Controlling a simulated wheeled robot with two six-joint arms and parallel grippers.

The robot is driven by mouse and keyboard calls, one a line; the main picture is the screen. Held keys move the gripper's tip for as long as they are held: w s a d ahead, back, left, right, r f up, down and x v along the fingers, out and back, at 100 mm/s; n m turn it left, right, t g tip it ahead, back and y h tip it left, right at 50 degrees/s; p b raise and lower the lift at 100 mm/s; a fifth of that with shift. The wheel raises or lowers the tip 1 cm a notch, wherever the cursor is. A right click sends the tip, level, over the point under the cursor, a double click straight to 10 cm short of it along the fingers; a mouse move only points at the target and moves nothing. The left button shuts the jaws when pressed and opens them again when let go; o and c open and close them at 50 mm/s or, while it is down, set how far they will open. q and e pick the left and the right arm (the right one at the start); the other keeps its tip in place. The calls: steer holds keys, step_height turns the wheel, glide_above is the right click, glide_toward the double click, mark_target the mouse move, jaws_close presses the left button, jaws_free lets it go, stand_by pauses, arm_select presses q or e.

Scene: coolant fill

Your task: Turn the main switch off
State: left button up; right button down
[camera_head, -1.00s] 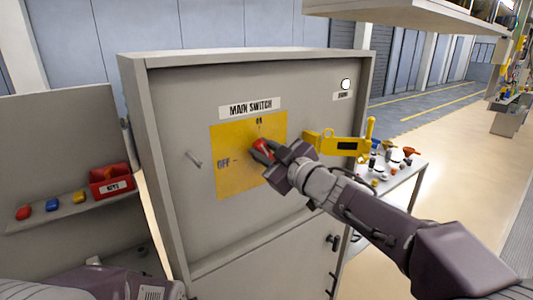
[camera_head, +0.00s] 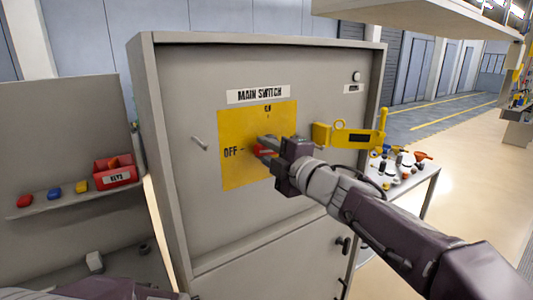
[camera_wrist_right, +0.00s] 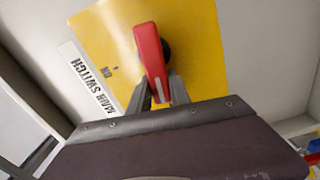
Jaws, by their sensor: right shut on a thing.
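The red switch handle (camera_head: 264,150) sits on a yellow plate (camera_head: 232,177) on the grey cabinet front, below the MAIN SWITCH label (camera_head: 258,94). The plate has ON marked at the top and OFF at the left. In the head view the handle lies about level, in line with the OFF mark. My right gripper (camera_head: 262,147) is shut on the handle and partly hides it. In the right wrist view the red handle (camera_wrist_right: 149,55) stands between the two fingers (camera_wrist_right: 158,94). My left gripper is out of view; only part of that arm shows at the bottom left.
A small round lamp (camera_head: 356,76) at the cabinet's upper right looks dark. A yellow lockout bar (camera_head: 349,134) sticks out at the right edge. A metal peg (camera_head: 199,143) is left of the plate. A red bin (camera_head: 115,174) stands on the left shelf.

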steer(key=shift+f+n+b, duration=0.25)
steer(key=shift+n+b, duration=0.1)
steer(key=shift+n, duration=0.35)
steer(key=c, duration=1.2)
jaws_free()
steer(key=shift+w, duration=0.1)
steer(key=v, duration=0.9)
